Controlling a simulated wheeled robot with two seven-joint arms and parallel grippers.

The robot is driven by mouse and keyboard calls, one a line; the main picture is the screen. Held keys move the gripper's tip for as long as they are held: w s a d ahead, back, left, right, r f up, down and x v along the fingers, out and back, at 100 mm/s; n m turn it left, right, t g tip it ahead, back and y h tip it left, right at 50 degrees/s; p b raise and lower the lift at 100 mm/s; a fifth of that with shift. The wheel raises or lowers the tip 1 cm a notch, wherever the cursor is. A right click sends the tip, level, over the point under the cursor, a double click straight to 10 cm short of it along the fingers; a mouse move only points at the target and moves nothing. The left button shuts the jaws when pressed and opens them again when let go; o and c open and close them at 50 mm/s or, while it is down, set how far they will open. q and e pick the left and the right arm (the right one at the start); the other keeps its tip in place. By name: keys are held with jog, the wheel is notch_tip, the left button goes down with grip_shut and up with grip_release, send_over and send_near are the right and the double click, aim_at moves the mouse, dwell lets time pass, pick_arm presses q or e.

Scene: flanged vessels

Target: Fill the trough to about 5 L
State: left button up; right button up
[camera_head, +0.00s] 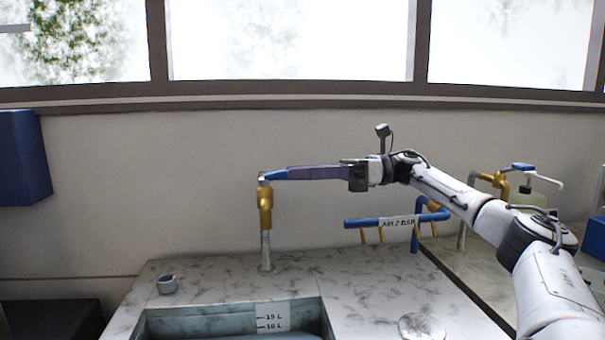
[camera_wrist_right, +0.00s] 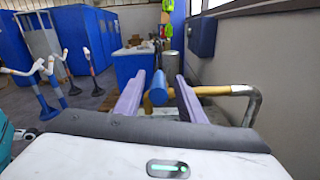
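The trough (camera_head: 148,325) is sunk in the marble-look counter, cut off by the bottom edge of the head view. Its scale label (camera_head: 272,317) shows 15 L and 10 L; lower marks and the water level cannot be read. A brass tap (camera_head: 265,207) on a grey pipe stands behind it, with a blue handle (camera_head: 276,175). My right gripper (camera_head: 288,173) reaches the handle from the right. In the right wrist view, the purple fingers (camera_wrist_right: 158,102) stand apart on both sides of the blue handle (camera_wrist_right: 157,88), with gaps visible. My left gripper is not in view.
A blue rail (camera_head: 382,222) with a label and a second brass tap (camera_head: 493,180) are at the right. Windows are behind.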

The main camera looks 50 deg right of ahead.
jog(key=shift+s+d+f, duration=0.1)
jog(key=shift+s+d, duration=0.1)
jog(key=shift+d, duration=0.05)
jog(key=v, duration=0.9)
jog(key=shift+s+d, duration=0.2)
jog(key=shift+s, duration=0.1)
